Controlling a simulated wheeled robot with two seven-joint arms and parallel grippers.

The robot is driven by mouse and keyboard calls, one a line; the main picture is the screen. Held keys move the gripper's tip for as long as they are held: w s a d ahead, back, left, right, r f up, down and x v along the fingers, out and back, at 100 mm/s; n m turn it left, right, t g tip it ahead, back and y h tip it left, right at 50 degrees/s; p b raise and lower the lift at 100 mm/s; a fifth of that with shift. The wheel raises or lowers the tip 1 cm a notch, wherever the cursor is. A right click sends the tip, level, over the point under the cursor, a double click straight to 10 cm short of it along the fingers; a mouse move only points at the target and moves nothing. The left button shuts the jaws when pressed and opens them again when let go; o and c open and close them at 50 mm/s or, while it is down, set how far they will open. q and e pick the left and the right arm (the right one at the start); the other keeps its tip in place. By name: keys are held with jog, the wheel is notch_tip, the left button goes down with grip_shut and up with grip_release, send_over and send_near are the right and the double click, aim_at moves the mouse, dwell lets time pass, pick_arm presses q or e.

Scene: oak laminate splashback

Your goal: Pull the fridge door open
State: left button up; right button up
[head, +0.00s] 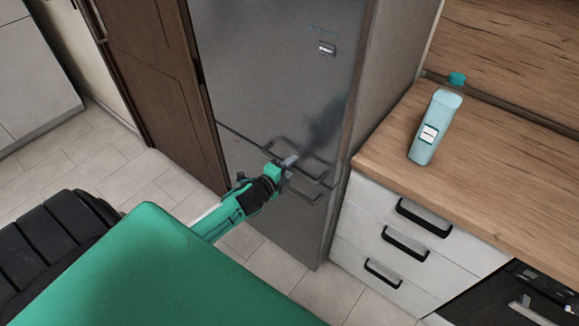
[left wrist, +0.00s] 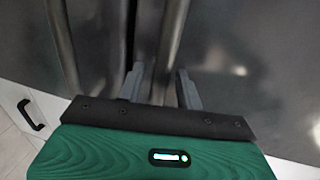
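The fridge (head: 275,70) is a tall grey metal unit with an upper and a lower door, and both look closed. The upper door's bar handle (head: 310,176) and the lower door's handle (head: 303,194) lie close together near the seam. My left gripper (head: 288,163) is at these handles. In the left wrist view my left gripper (left wrist: 160,88) has its fingers apart, with a handle bar (left wrist: 171,45) running between them. A gap shows beside the bar, so the fingers do not look closed on it. My right gripper is out of view.
A wooden counter (head: 480,180) with white drawers (head: 395,215) stands right of the fridge. A pale blue bottle (head: 433,128) with a teal cap stands on it. A brown wooden door panel (head: 150,70) is left of the fridge. Tiled floor (head: 275,262) shows in front.

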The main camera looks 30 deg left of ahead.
pick_arm(q)
grip_shut()
